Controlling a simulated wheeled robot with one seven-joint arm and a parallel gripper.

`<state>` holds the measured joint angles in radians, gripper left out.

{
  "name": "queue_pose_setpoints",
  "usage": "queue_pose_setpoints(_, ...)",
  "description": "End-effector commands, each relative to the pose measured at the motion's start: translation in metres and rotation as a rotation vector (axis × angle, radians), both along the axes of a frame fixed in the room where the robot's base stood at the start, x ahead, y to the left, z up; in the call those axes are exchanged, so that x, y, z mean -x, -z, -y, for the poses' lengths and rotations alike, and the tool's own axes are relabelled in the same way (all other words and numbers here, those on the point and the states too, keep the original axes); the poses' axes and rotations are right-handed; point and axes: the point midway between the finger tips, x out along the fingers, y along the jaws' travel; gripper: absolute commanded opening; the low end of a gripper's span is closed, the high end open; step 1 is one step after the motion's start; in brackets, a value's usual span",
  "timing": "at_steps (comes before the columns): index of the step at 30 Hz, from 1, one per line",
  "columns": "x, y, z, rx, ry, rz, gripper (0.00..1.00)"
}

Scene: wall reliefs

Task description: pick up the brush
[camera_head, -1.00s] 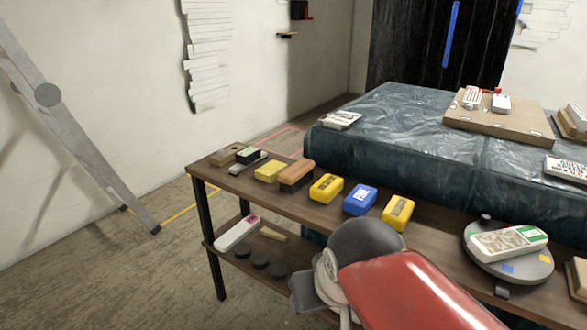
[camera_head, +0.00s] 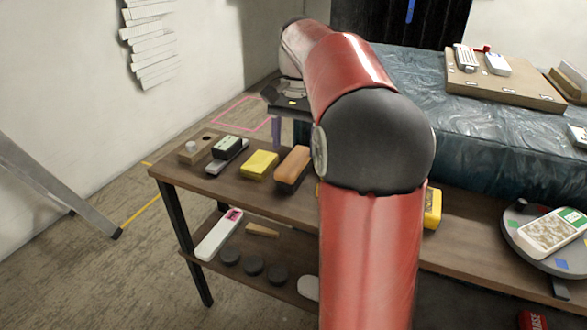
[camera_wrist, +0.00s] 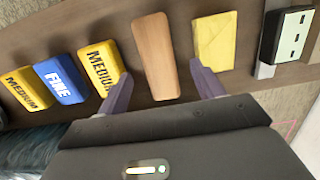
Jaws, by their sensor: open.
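The brush (camera_head: 293,169), with an orange-brown wooden back over a darker lower part, lies on the dark wooden table top, right of a yellow block. In the wrist view the brush (camera_wrist: 155,58) shows its plain wooden back from above. My gripper (camera_wrist: 163,88) is open, with one purple finger toward each side of the brush. The fingertips look apart from it; their height above the table is hard to tell. In the head view my gripper (camera_head: 276,131) is beyond the table's back edge in the picture, partly hidden by my red arm.
A yellow block (camera_wrist: 213,42) and a green-black block (camera_wrist: 286,38) lie right of the brush in the wrist view. A yellow MEDIUM block (camera_wrist: 101,66) and a blue FINE block (camera_wrist: 59,79) lie left. A plastic-covered bed (camera_head: 400,90) stands behind the table.

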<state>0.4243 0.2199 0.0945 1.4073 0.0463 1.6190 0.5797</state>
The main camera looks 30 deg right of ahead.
Motion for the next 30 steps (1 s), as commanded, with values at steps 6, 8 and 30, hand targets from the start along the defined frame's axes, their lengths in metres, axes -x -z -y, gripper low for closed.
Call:
queue_pose_setpoints(6,0.003,0.03,0.0,0.001,0.0,-0.001,0.67)
queue_pose_setpoints(8,0.004,0.04,0.0,0.001,-0.001,-0.001,0.67)
queue_pose_setpoints(30,0.005,0.059,-0.003,0.002,-0.002,0.002,0.28)
